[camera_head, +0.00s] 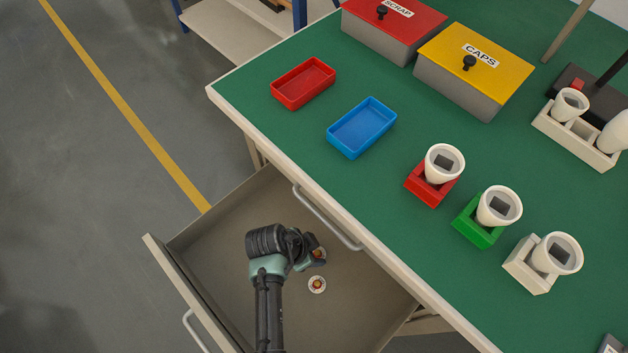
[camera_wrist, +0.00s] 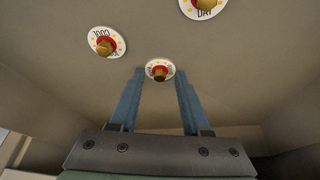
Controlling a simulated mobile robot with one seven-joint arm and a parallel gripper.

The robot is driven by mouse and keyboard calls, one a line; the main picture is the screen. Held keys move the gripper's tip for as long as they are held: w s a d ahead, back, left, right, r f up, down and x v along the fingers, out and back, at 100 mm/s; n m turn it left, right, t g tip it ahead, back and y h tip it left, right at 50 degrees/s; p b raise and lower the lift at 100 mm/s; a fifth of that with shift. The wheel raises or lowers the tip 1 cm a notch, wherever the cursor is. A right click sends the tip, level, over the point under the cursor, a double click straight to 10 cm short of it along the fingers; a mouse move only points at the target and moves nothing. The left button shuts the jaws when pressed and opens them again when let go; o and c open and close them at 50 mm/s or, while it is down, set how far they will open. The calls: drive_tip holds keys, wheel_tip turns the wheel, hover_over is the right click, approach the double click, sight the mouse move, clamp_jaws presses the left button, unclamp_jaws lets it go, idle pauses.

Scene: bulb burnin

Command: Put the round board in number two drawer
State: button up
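Small round boards, white discs with a red and brass centre, lie on the floor of an open drawer (camera_head: 215,250). Three show in the wrist view: a middle board (camera_wrist: 160,70), a left board (camera_wrist: 104,42) and one cut by the top edge (camera_wrist: 203,6). The head view shows one board (camera_head: 317,285) clear and another (camera_head: 318,253) partly beside my gripper (camera_head: 308,262). My gripper is inside the drawer, pointing down and open. In the wrist view its blue fingertips (camera_wrist: 159,77) stand on either side of the middle board. Whether they touch it I cannot tell. No drawer number is readable.
A closed drawer's handle (camera_head: 325,217) sticks out below the green bench top (camera_head: 270,130). On the bench are a red tray (camera_head: 303,84), a blue tray (camera_head: 362,127), a scrap box (camera_head: 395,25), a caps box (camera_head: 470,75) and several white bulb parts in holders.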

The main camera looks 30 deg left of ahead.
drive_tip(key=shift+r+p, duration=0.3)
drive_tip(key=shift+r, duration=0.2)
drive_tip(key=p+v, duration=0.3)
drive_tip(key=v, duration=0.8)
drive_tip(key=shift+s+p, duration=0.2)
drive_tip(key=shift+p, duration=0.1)
drive_tip(key=shift+a, duration=0.1)
